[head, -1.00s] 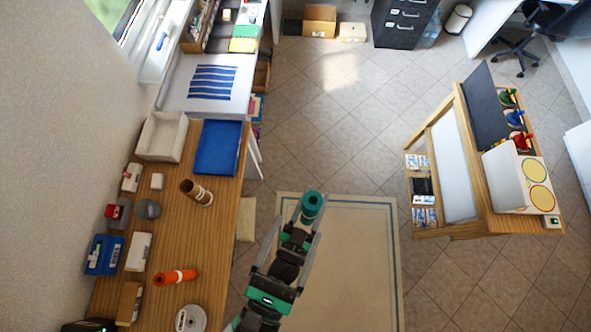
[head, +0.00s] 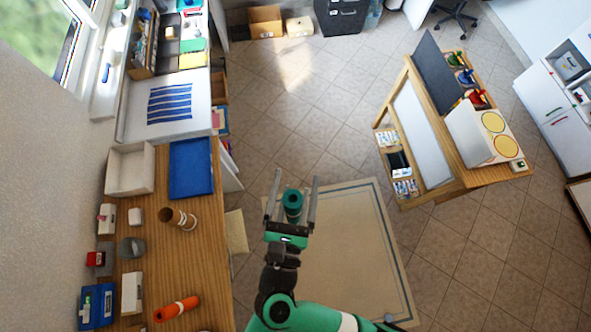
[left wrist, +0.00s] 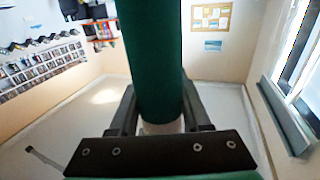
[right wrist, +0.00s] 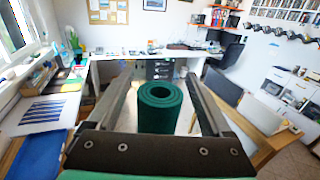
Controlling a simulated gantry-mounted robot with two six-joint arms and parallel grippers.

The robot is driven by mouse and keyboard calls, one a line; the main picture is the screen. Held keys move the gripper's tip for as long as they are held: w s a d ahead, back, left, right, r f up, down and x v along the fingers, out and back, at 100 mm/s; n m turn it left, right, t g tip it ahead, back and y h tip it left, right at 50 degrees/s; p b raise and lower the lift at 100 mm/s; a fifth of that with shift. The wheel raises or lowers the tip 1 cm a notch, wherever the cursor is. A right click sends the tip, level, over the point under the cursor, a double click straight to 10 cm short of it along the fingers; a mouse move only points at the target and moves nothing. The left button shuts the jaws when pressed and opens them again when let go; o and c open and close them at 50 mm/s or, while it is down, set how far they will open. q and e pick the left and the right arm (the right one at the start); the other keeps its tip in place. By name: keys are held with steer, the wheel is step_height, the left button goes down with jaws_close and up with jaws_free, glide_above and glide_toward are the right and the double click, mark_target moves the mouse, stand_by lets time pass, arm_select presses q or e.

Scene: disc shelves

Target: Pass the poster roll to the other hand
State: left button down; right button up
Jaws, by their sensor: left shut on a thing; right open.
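The green poster roll (head: 293,203) is seen nearly end-on in the head view. My left gripper (left wrist: 159,122) is shut on it; the roll runs up out of the left wrist view (left wrist: 152,55). My left gripper is not visible in the head view. My right gripper (head: 292,197) is open, with one finger on each side of the roll. In the right wrist view the roll's coiled end (right wrist: 159,97) stands between the fingers, with a gap on both sides.
A wooden table (head: 185,262) on the left holds a brown tube (head: 178,218), an orange roll (head: 176,309), a blue tray (head: 191,168) and small boxes. An easel (head: 424,126) stands at the right. Below the roll is a beige rug (head: 345,255) with open floor.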

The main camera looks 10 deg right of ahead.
steer(key=shift+w+d, duration=0.1)
steer(key=shift+w, duration=0.1)
steer(key=c, duration=1.3)
arm_select(q)
steer(key=shift+c, duration=1.4)
jaws_free()
arm_select(e)
jaws_close()
